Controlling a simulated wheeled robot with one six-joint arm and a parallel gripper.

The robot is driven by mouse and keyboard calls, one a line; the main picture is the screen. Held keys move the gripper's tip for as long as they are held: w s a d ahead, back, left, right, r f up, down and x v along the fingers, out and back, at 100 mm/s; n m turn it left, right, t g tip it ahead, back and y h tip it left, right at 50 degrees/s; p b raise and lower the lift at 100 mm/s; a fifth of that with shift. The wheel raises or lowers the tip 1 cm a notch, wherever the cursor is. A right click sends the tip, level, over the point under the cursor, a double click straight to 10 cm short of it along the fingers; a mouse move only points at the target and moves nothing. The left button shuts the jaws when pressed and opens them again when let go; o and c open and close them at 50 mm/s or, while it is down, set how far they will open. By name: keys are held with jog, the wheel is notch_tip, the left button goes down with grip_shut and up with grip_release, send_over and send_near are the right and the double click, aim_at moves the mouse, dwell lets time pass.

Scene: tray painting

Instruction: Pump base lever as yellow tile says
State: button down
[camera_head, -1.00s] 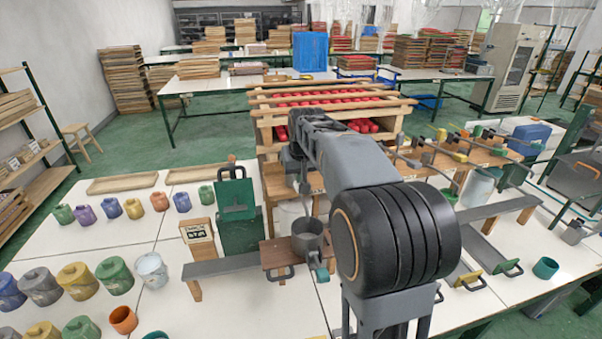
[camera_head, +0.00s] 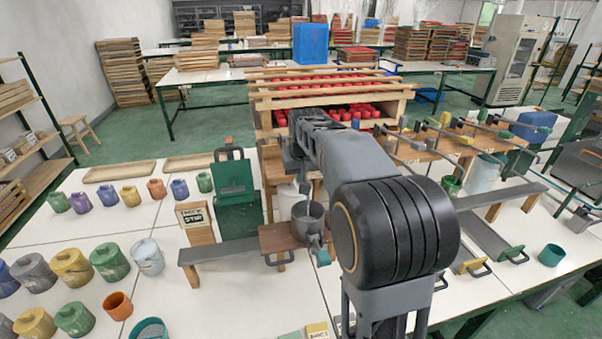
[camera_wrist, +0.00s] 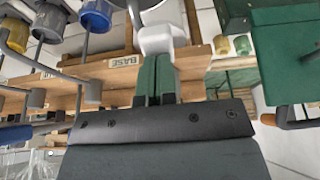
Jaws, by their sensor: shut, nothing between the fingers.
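The yellow tile (camera_head: 318,330) lies at the bottom edge of the head view, partly cut off. It has dark marks that are too small to read surely. In the wrist view a label reading BASE (camera_wrist: 125,62) sits on a wooden beam. My gripper (camera_wrist: 156,58) has green fingers held together, with nothing between them. A white rounded piece (camera_wrist: 160,40) stands just past the fingertips; it may be the base lever, and I cannot tell whether they touch.
A grey cup (camera_head: 308,217) stands on a brown wooden stand (camera_head: 275,238) below my arm. A wooden sign (camera_head: 194,217), a green clip stand (camera_head: 236,190) and a white bucket (camera_head: 147,257) are to the left. Several coloured pots line the left. A wooden rack (camera_head: 262,120) is behind.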

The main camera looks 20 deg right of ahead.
notch_tip(320, 180, up, 11)
jog(key=p, duration=0.9)
dwell(0.4)
jog(key=shift+f+b, duration=4.4)
jog(key=shift+f, duration=1.2)
notch_tip(320, 180, up, 11)
jog(key=p, duration=0.9)
jog(key=shift+r, duration=0.2)
jog(key=s+a+f, duration=0.2)
jog(key=s+a, duration=0.1)
jog(key=s, duration=0.4)
jog(key=s+a+f+n, duration=0.1)
jog(key=s+a, duration=0.3)
jog(key=s, duration=0.4)
jog(key=s+a+f+n, duration=0.1)
jog(key=s+a+f, duration=0.2)
jog(key=s, duration=0.4)
jog(key=shift+s+a+f+t+y, duration=0.15)
jog(key=shift+f+t+y, duration=0.2)
jog(key=shift+t+y, duration=0.05)
